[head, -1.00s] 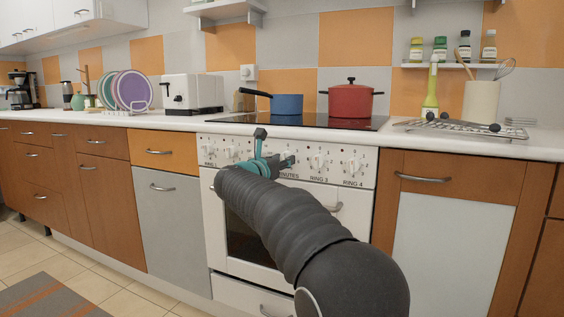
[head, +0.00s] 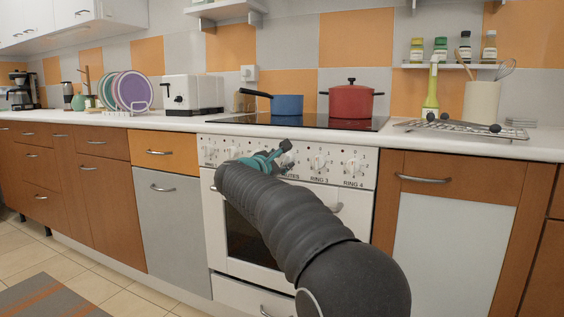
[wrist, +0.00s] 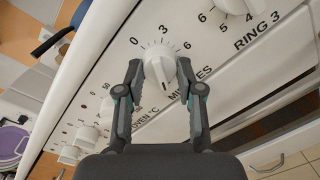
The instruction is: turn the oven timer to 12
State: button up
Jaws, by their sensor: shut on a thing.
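The timer knob (wrist: 157,66) is a white round knob above the label MINUTES on the white oven panel. Tick marks and the numerals 0, 3 and 6 show around it in the wrist view. A dark line on the knob points toward the bottom of that view. My gripper (wrist: 158,75) is shut on the knob, one dark finger on each side. In the head view, my gripper (head: 283,156) is at the middle of the panel and mostly hides the knob.
The ring 3 knob (wrist: 232,5) is close to the right, and the ring 4 knob (head: 352,166) is beyond it. More white knobs (wrist: 88,137) lie to the left. A blue pan (head: 287,105) and a red pot (head: 351,102) stand on the hob above.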

jog(key=shift+m, duration=0.4)
jog(key=o, duration=1.2)
jog(key=shift+c, duration=0.2)
jog(key=shift+s, duration=0.1)
jog(key=v, duration=1.1)
jog(key=shift+s+a, duration=0.2)
jog(key=shift+s, duration=0.15)
